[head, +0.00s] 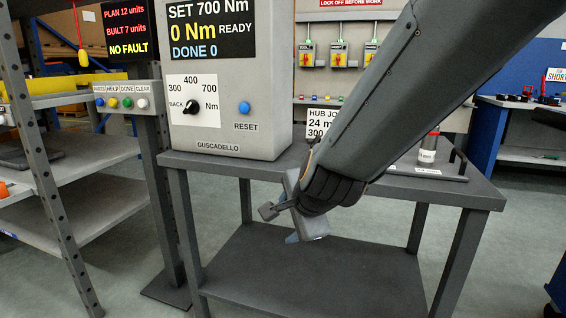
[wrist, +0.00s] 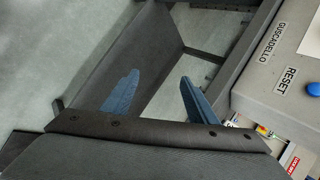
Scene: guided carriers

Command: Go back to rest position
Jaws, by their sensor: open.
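My gripper (wrist: 155,98) shows two blue fingers standing apart in the wrist view, with nothing between them. In the head view my gripper (head: 300,222) hangs in front of the grey table (head: 345,178), with my arm reaching in from the upper right. The fingers are mostly hidden there by the wrist. The grey Guscadello controller (head: 235,120) stands on the table to the left of my arm. Its display reads SET 700 Nm, 0 Nm, READY, DONE 0. Its black knob (head: 188,107) and blue RESET button (head: 245,107) are in plain view.
A post with colored buttons (head: 127,102) and a shelf rack (head: 50,150) stand at the left. A tray (head: 428,172) with a small container (head: 428,148) sits on the table's right. A blue-framed bench (head: 525,155) stands far right. Open floor shows around the table.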

